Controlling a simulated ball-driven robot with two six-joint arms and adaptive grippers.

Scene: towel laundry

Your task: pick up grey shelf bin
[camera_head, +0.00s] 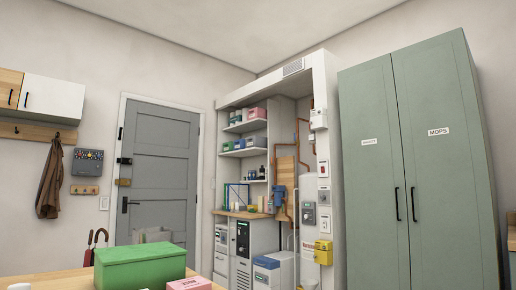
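Several small bins stand on the two upper shelves of the white shelf unit (219,170) across the room. On the lower of these shelves, a greyish bin (257,142) sits at the right, beside smaller bins to its left. On the top shelf a pink bin (257,113) stands at the right. The bins are small in the picture, so I cannot tell for sure which one is the grey shelf bin. Neither of my grippers shows in this view.
A wooden table (50,278) is close in front, with a green box (139,267) and a pink box (189,284) on it. A grey door (160,170) stands left of the shelves, a tall green cabinet (420,190) right. A blue-lidded white container (268,272) stands low before the unit.

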